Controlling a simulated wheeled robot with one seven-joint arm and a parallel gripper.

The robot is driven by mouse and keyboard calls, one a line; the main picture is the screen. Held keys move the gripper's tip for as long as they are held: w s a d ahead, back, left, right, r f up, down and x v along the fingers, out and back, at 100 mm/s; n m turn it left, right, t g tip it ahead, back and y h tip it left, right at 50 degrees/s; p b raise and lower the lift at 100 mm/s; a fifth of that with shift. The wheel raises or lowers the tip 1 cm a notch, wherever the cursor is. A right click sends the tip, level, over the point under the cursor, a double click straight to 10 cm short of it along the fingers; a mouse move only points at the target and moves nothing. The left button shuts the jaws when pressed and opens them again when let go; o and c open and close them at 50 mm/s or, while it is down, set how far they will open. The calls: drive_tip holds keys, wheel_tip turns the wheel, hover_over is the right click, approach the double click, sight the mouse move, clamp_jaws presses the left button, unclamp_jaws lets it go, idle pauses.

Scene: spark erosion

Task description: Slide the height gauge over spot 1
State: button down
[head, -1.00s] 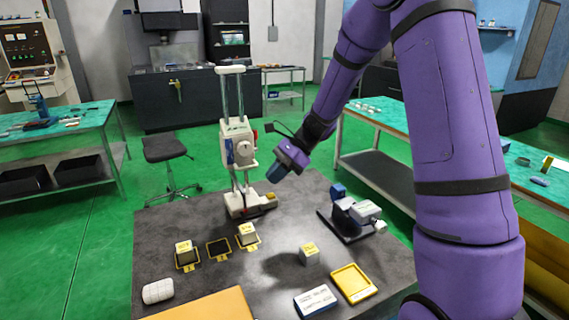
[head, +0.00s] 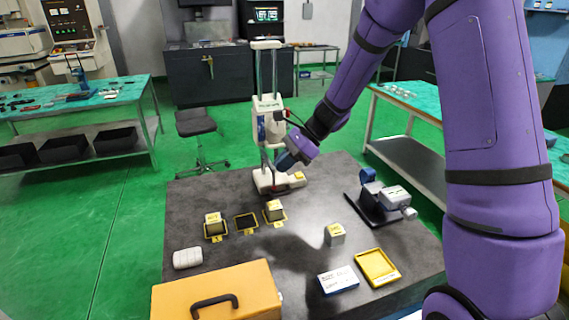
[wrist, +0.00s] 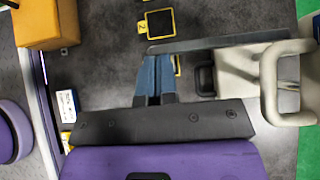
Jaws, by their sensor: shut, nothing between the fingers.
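The height gauge (head: 268,122) is white, with two upright metal columns and a top handle. It stands upright at the far edge of the dark table. Its white handle also shows in the wrist view (wrist: 268,85). My gripper (head: 286,161) is shut and empty just right of the columns, above the gauge's base; touching or apart I cannot tell. Its blue fingers also show in the wrist view (wrist: 154,62). In front lie three yellow-edged black spots: the left with a block, the middle one (head: 246,222) bare, the right with a block. A "2" marks a bare spot (wrist: 159,23); no "1" is readable.
On the dark table (head: 195,195) are a loose block (head: 334,235), a yellow tray (head: 377,267), a white-and-blue box (head: 339,280), a grey vise-like device (head: 382,203), a white roll (head: 187,258) and an orange case (head: 215,288). Bare tabletop lies between the gauge and vise-like device.

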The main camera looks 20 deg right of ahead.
drive_tip(key=a, duration=1.7)
drive_tip(key=shift+a, duration=0.4)
drive_tip(key=d+f+v, duration=0.2)
drive_tip(key=v, duration=1.1)
drive_tip(key=s+d+r+n+t+h, duration=0.1)
drive_tip(key=s+d+r+n+h, duration=0.2)
drive_tip(key=s, duration=0.7)
drive_tip(key=s+d+r+n+t+h, duration=0.2)
drive_tip(key=s+d+r+n+h, duration=0.1)
drive_tip(key=s+d+r+n, duration=0.3)
drive_tip(key=s+d+r+n+t+h, duration=0.2)
drive_tip(key=s+d+r+n, duration=0.3)
drive_tip(key=s, duration=1)
drive_tip(key=d+n+h, duration=0.1)
drive_tip(key=d+n, duration=0.2)
drive_tip(key=n, duration=0.1)
